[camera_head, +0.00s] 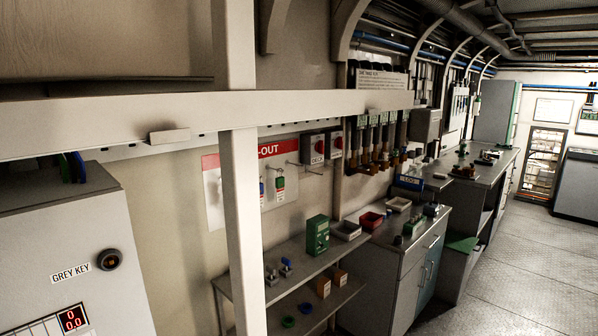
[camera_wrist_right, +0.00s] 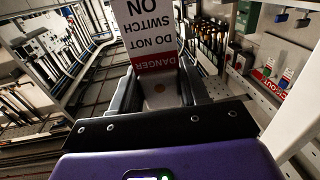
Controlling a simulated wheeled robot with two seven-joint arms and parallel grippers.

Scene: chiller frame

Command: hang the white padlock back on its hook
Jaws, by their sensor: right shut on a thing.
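In the right wrist view, my right gripper (camera_wrist_right: 160,92) is shut on a pale body with a small round brownish spot, which looks like the white padlock (camera_wrist_right: 161,101). A red and white danger tag (camera_wrist_right: 144,32) reading "DO NOT SWITCH ON" shows upside down just beyond it. The padlock's shackle is hidden. In the head view, the lockout board (camera_head: 213,190) is on the wall, partly behind a pale post. A blue padlock (camera_head: 262,187) and a green padlock (camera_head: 280,183) with tags hang there. A bare hook (camera_head: 293,163) shows to their right. Neither gripper shows in the head view.
A pale post (camera_head: 241,220) and crossbar (camera_head: 300,104) stand in front of the board. A grey cabinet (camera_head: 120,230) is at left. Below the board, a shelf (camera_head: 300,268) holds a green box (camera_head: 317,235) and small items. The floor at right is clear.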

